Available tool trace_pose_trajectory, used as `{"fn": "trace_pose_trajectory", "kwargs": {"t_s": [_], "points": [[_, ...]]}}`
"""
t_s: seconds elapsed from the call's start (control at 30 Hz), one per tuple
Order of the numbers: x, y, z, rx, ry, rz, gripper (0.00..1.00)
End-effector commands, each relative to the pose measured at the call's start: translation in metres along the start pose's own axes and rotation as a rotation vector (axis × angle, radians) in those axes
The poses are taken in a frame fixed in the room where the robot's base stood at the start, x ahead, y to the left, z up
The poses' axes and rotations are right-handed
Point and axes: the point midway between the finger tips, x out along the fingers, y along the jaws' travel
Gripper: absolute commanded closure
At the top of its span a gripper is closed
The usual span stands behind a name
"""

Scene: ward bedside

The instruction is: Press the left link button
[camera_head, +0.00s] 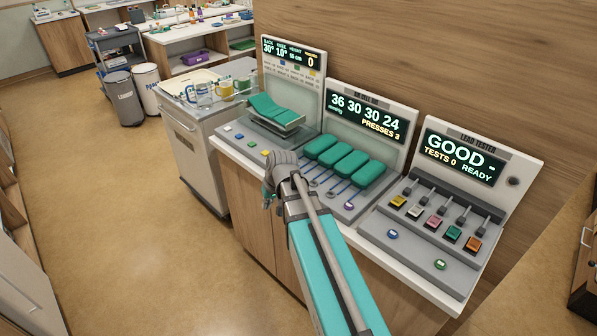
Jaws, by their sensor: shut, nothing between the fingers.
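The middle console has a screen (367,115) reading 36 30 30 24 and PRESSES 3. Several teal pads (351,164) lie in a row on its deck, with thin blue links (338,187) in front of them. A round button (349,206), pale with a purple rim, sits at the deck's front right. No button is legibly marked as the left link button; the deck's front left is partly hidden behind my arm. My gripper (267,203) is shut and empty, pointing down at the counter's front edge, left of the middle console. Contact cannot be told.
The left console (293,75) has a tilted teal bed model (272,111) and several small buttons (239,136). The right console (460,152) reads GOOD, TESTS 0, READY, with coloured switches and two round buttons. A cart with mugs (226,89) stands left.

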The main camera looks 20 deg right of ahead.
Motion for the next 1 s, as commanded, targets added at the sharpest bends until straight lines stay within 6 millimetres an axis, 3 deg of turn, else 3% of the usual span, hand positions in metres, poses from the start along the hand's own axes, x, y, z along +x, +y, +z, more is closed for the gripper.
{"fn": "trace_pose_trajectory", "kwargs": {"t_s": [0.03, 0.1, 0.3, 0.4, 0.63, 1.0], "points": [[-0.006, 0.013, -0.027, 0.023, 0.041, -0.029, 1.00], [-0.014, 0.030, -0.053, 0.048, 0.100, -0.070, 1.00], [-0.041, 0.084, -0.121, 0.125, 0.276, -0.165, 1.00], [-0.054, 0.109, -0.145, 0.157, 0.348, -0.196, 1.00], [-0.072, 0.143, -0.172, 0.199, 0.442, -0.228, 1.00], [-0.074, 0.147, -0.174, 0.206, 0.456, -0.232, 1.00]]}}
